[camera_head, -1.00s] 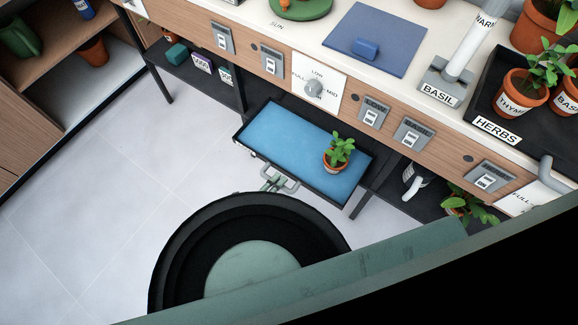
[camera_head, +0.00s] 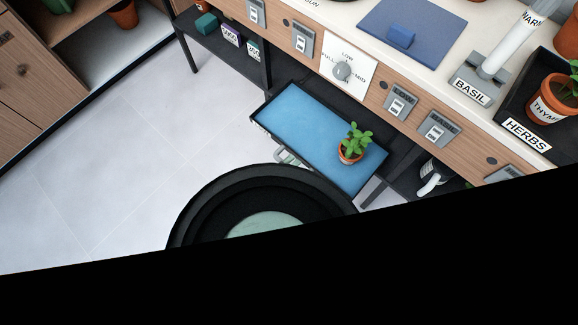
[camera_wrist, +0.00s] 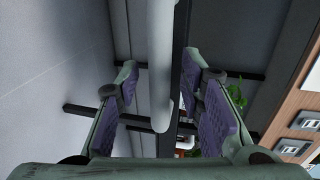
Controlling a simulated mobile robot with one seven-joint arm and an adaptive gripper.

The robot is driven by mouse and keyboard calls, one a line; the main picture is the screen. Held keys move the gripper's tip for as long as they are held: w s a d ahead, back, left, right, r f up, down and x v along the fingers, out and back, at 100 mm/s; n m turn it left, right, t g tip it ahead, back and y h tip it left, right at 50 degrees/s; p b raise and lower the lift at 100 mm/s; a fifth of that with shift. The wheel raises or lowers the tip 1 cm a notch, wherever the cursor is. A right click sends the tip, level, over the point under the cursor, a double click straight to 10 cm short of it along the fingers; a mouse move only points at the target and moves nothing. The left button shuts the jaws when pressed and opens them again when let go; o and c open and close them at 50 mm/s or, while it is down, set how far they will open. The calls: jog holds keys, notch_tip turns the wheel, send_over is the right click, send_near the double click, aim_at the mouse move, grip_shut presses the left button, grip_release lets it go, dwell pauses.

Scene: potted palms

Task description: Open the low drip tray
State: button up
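The drip tray (camera_head: 300,118) is a shallow blue tray with a dark rim, standing out from under the bench in the head view. A small potted plant (camera_head: 352,152) stands upright near its right end. A pale grey handle bar (camera_wrist: 161,70) runs between the two fingers in the wrist view. My gripper (camera_wrist: 160,95) has its purple-padded fingers apart on both sides of this bar, with gaps visible. In the head view, my gripper (camera_head: 288,158) shows only partly at the tray's front edge, with my dark round arm link hiding the rest.
The bench above carries switches, a dial panel (camera_head: 348,68), a blue board (camera_head: 412,28) and a herbs tray (camera_head: 510,115). A dark low shelf (camera_head: 232,50) stands to the left. The pale floor (camera_head: 130,150) in front is clear.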

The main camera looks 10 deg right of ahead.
jog(key=o, duration=0.8)
notch_tip(320, 180, up, 8)
jog(key=shift+w+r, duration=0.1)
jog(key=shift+w, duration=0.05)
jog(key=shift+s+r, duration=0.2)
jog(key=shift+r, duration=0.9)
jog(key=c, duration=0.8)
jog(key=shift+f, duration=0.2)
